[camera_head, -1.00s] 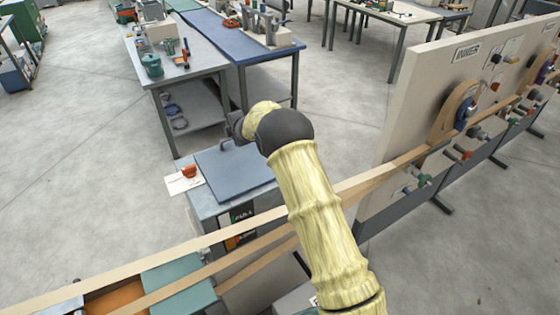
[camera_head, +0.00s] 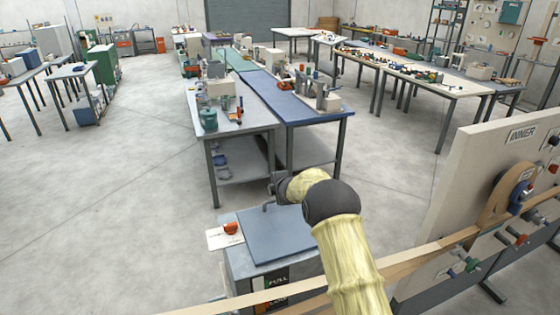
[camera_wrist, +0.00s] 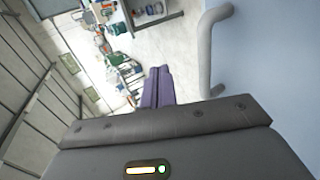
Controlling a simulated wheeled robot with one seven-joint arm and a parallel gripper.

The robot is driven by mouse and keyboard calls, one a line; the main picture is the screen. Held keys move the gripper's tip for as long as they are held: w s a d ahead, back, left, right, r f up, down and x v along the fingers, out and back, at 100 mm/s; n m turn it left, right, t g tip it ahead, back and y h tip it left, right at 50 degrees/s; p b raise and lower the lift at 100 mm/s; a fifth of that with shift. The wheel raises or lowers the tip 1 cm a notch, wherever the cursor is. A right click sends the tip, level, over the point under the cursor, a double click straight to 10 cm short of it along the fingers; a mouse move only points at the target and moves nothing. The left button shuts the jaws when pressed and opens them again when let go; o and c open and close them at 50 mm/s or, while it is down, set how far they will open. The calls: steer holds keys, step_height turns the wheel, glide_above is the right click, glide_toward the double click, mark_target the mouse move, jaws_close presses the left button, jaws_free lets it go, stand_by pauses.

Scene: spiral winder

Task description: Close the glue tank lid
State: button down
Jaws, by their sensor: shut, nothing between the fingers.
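The glue tank (camera_head: 240,268) is a grey box in the lower middle of the head view, with a level label on its front. Its blue-grey lid (camera_head: 280,238) appears to lie flat over the top, though any thin gap is hard to tell. A bar handle (camera_head: 267,205) stands at the lid's far edge. My gripper (camera_head: 279,184) is at that far edge, partly hidden by my arm. In the wrist view its purple fingers (camera_wrist: 159,88) are together and empty. The lid (camera_wrist: 275,80) and handle (camera_wrist: 207,50) show to their right, apart from the fingers.
A white card with a red item (camera_head: 230,229) is at the tank's left side. Tan belts (camera_head: 420,258) cross in front of the tank towards the winder panel (camera_head: 480,180) at right.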

step_height(320, 180, up, 12)
steer(key=w+a+p, duration=0.1)
steer(key=w+p, duration=0.1)
steer(key=p, duration=0.2)
steer(key=shift+f, duration=0.25)
stand_by(0.3)
steer(key=s+d+f+m+g+h+b, duration=0.1)
steer(key=s+d+m, duration=0.6)
steer(key=s, duration=0.9)
steer(key=s+d+f+m+g+h+b, duration=0.2)
steer(key=s+d+m, duration=0.6)
steer(key=s, duration=0.8)
steer(key=s+d+f+m+g+h+b, duration=0.1)
steer(key=s+d+f+m+g+b, duration=0.3)
steer(key=s, duration=1.2)
steer(key=d+f+m+b, duration=0.3)
steer(key=d, duration=0.2)
steer(key=shift+s+f+m+g+h, duration=0.3)
steer(key=shift+f+m+g, duration=0.1)
steer(key=shift+w, duration=0.1)
